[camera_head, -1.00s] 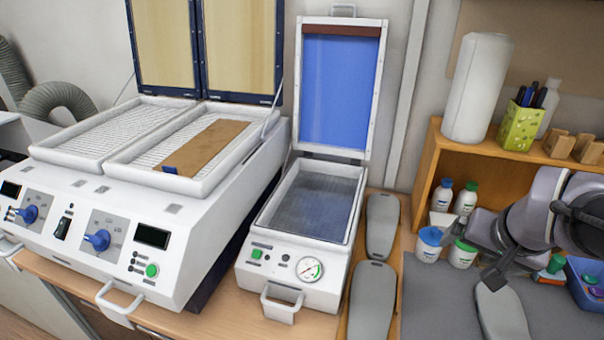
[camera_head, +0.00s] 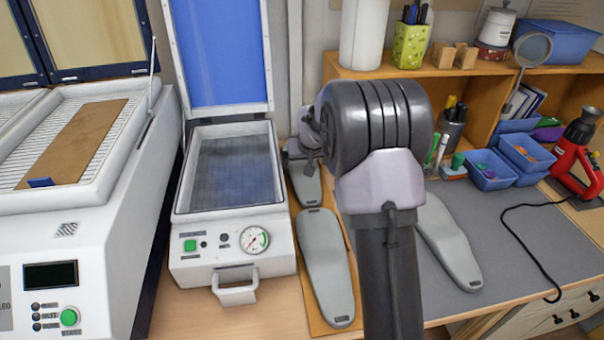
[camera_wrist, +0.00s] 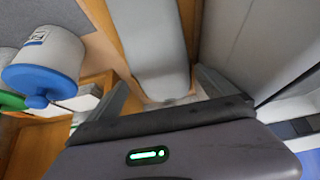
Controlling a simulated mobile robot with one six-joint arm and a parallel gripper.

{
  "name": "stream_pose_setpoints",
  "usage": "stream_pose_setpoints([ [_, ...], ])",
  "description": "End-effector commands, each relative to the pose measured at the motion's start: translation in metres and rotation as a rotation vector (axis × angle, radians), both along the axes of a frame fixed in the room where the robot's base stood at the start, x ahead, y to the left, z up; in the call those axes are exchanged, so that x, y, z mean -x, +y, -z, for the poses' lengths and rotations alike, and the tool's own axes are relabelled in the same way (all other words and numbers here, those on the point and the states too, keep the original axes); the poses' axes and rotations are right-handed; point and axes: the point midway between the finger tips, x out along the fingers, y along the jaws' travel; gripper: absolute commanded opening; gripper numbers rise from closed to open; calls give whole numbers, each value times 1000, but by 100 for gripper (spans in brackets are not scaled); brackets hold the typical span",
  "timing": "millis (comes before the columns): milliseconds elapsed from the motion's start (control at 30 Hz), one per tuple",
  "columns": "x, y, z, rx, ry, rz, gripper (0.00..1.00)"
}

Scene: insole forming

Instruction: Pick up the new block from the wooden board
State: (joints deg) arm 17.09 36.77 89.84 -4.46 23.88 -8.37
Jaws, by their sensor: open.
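Two grey, sole-shaped blocks lie flat on the wooden board (camera_head: 306,292) beside the small press. The far block (camera_head: 304,186) is partly hidden by my gripper (camera_head: 304,148), which is over its far end. The near block (camera_head: 325,265) is clear of my gripper. In the wrist view my gripper (camera_wrist: 162,82) is open, with one finger on each side of the end of a grey block (camera_wrist: 152,40). The fingers look apart from it. A third grey block (camera_head: 450,240) lies on the grey mat, partly behind my arm. I cannot tell by looks which block is new.
The small press (camera_head: 235,225), its blue-lined lid raised, stands close left of the board. A wooden shelf (camera_head: 378,78) stands behind. A white jar with a blue lid (camera_wrist: 45,75) is close to my gripper in the wrist view. The grey mat (camera_head: 520,265) has free room.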

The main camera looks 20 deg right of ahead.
Motion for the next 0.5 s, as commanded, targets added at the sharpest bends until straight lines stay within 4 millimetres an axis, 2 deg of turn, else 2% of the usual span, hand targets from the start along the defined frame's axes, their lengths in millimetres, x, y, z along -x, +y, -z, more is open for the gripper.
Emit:
stream_pose_setpoints([
  [33, -5, -1, 16, -1, 2, 0, 96],
  [133, -14, -3, 30, 0, 2, -1, 96],
  [400, -19, -4, 32, 0, 1, 0, 96],
  [433, -19, -4, 32, 0, 1, 0, 94],
  [500, -19, -4, 32, 0, 1, 0, 80],
])
